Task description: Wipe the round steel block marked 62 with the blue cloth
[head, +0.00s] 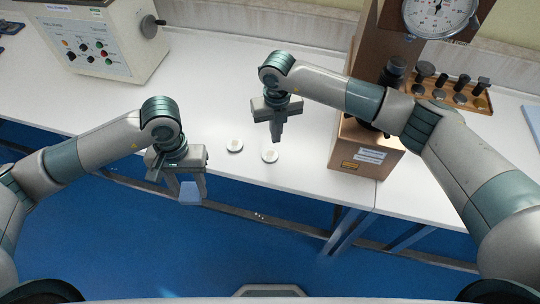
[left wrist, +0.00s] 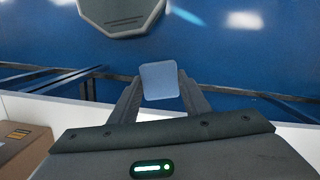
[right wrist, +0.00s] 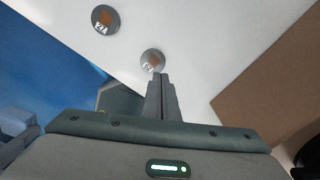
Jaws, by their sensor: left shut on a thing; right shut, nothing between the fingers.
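Two round steel blocks lie on the white bench, a left one (head: 234,145) and a right one (head: 270,156). Both also show in the right wrist view, the nearer (right wrist: 152,60) just beyond the fingertips and the farther (right wrist: 105,19) up and left. Their dark marks are too small to read surely. My left gripper (head: 190,188) is shut on the blue cloth (left wrist: 159,80), held at the bench's front edge, left of the blocks. My right gripper (head: 276,138) is shut and empty, above the bench just behind the right block.
A brown hardness tester (head: 366,150) with a dial (head: 438,12) stands right of the blocks. A cream control box (head: 95,40) stands at the back left. The bench between is clear.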

